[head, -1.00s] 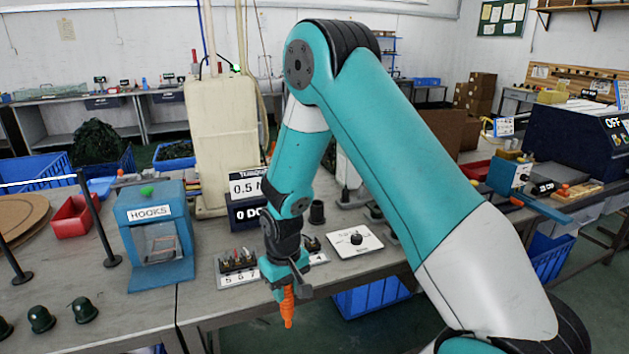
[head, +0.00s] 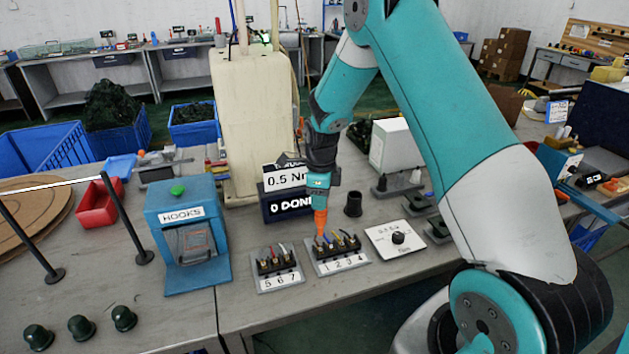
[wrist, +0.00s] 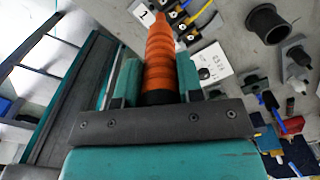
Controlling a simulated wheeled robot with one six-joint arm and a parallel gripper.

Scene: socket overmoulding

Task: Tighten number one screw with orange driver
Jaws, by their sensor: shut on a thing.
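My gripper (head: 318,196) is shut on the orange driver (head: 321,220), which points down at the left end of the terminal block marked 1 to 4 (head: 338,253). In the wrist view the orange driver (wrist: 160,55) lies between the jaws, and its tip is hidden. The label "1" (wrist: 145,17) shows just beyond the driver. The driver appears at or just above the number one screw; I cannot tell whether it touches. The screw itself is hidden.
A second block marked 5 to 7 (head: 276,268) stands to the left. A white dial plate (head: 396,239) lies to the right. A display reading 0.5 and "0 DONE" (head: 287,195) stands behind. The blue HOOKS box (head: 187,240) is further left.

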